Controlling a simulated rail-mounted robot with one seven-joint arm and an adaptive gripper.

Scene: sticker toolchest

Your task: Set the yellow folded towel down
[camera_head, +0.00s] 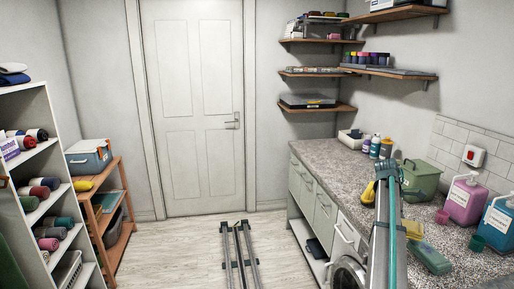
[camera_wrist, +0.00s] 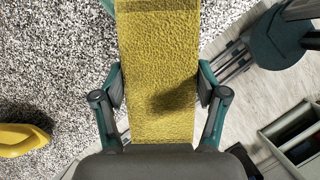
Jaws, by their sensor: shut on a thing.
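The yellow folded towel (camera_wrist: 158,70) runs lengthwise between my fingers in the wrist view, a textured flat strip with a dark shadow on it. My gripper (camera_wrist: 160,90) is shut on it, with one teal-and-grey finger on each long side. The towel is over the edge of the speckled counter (camera_wrist: 60,60), with floor to its right. I cannot tell how high it is above the counter. In the head view my arm hides much of this spot, and a small yellow patch (camera_head: 368,193) shows left of it. I cannot tell for sure that this is the towel.
A shiny yellow object (camera_wrist: 22,140) lies on the counter left of the towel. A green bin (camera_head: 420,178), a pink bottle (camera_head: 464,202), a blue bottle (camera_head: 497,225) and a green block (camera_head: 428,258) stand along the right. The counter's far middle (camera_head: 335,160) has free room.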

